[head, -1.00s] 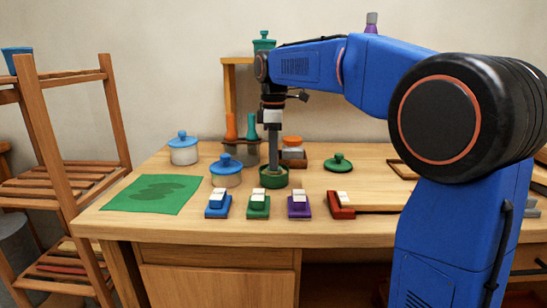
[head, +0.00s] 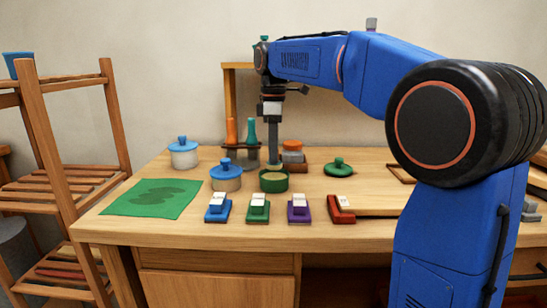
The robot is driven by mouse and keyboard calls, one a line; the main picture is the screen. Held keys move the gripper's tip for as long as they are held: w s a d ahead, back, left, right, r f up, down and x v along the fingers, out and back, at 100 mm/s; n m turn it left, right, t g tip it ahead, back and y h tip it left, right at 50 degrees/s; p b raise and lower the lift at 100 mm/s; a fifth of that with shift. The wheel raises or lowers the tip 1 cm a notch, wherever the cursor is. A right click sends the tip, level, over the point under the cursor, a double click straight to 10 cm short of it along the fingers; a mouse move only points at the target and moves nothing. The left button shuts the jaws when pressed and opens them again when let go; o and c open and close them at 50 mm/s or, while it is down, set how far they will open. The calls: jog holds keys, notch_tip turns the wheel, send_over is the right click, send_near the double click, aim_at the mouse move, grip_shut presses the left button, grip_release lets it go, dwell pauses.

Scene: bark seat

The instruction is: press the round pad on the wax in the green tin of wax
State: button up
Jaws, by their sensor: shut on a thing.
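The green tin of wax (head: 273,186) stands open on the table, with tan wax (head: 273,175) showing inside its rim. Its green lid (head: 338,168) with a knob lies on the table to the right. My gripper (head: 272,160) points straight down just above the back part of the tin and is shut on the round pad. The pad is too small and too hidden at the fingertips to make out clearly. The tip looks clear of the wax, though the gap is hard to judge.
Blue-lidded jars (head: 226,176) (head: 184,154) stand to the left. A rack with orange and teal handles (head: 251,131) and an orange-topped block (head: 292,152) stand close behind. Blue, green, purple and red blocks (head: 299,208) line the front. A green sheet (head: 153,198) lies left.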

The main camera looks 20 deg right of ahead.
jog(key=shift+r, duration=1.85)
